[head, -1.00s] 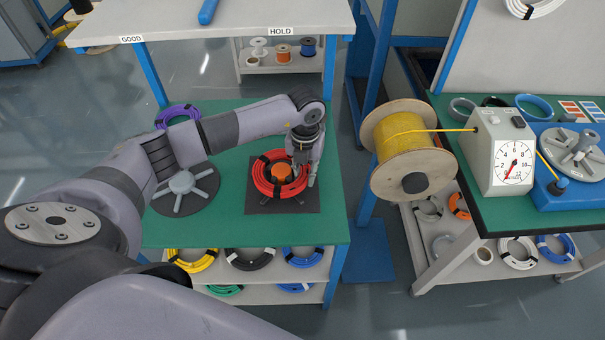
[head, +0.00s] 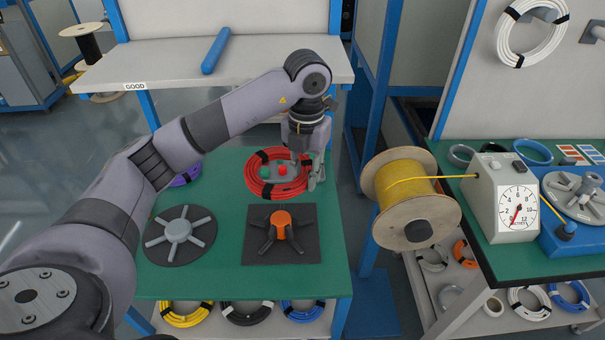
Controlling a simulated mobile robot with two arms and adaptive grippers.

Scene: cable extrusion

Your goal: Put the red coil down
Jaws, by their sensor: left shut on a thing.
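The red coil (head: 257,187) is at the far part of the green table (head: 196,284), behind the orange-hubbed holder (head: 280,223). It is a flat ring with black bands. My left gripper (head: 309,182) points down at the coil's right side and is shut on it; its body hides part of that side. A grey box with a red and a green button shows through the coil's middle. I cannot tell whether the coil touches the table or hangs just above it. The holder is empty on its dark square mat. My right gripper is not in view.
A grey spider holder (head: 178,230) stands left on a round dark mat. A purple coil (head: 186,176) is partly hidden behind my left arm. A yellow cable spool (head: 402,181) and gauge box (head: 503,198) are at the right. A white bench (head: 275,76) stands behind.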

